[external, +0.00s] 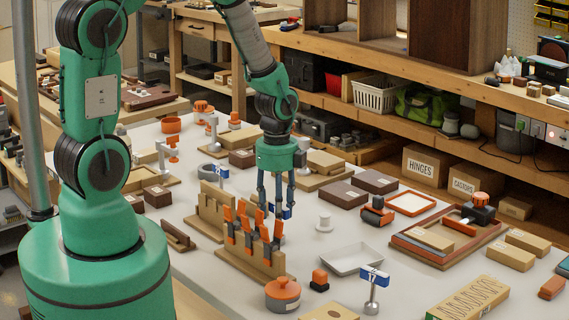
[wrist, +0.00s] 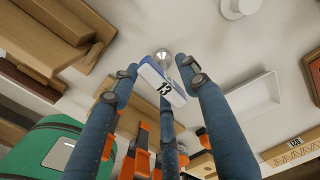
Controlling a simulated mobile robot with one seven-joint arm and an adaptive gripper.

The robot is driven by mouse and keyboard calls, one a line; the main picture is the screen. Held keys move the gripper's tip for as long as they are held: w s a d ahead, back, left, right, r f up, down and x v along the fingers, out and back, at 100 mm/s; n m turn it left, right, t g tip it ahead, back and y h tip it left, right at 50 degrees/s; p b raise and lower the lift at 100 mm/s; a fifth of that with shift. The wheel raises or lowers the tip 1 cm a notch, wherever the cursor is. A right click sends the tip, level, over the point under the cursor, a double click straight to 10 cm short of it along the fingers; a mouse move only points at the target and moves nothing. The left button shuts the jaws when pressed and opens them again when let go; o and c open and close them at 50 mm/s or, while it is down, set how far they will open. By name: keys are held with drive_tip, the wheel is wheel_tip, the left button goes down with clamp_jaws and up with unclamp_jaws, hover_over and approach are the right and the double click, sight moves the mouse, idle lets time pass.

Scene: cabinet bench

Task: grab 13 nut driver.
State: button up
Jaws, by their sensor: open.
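The 13 nut driver, with a white and blue tag marked 13 (wrist: 163,88) and a round silver part (wrist: 163,56), lies between my fingers in the wrist view. In the external view its blue and white tag (external: 286,212) shows beside my fingers, with its lower part hidden behind the orange-handled tools. My gripper (external: 276,208) points down over the table behind the wooden tool rack. Its blue fingers (wrist: 160,72) are spread around the driver, with visible gaps; I cannot tell whether any finger touches it.
A wooden rack (external: 237,261) with several orange-handled tools (external: 249,232) stands just in front of the gripper. A similar tagged tool (external: 373,279) stands at front right. A white tray (external: 356,260) and white spool (external: 324,223) lie right. Some bare tabletop lies between them.

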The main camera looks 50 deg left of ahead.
drive_tip(key=shift+f, duration=0.75)
drive_tip(key=shift+c, duration=0.6)
clamp_jaws()
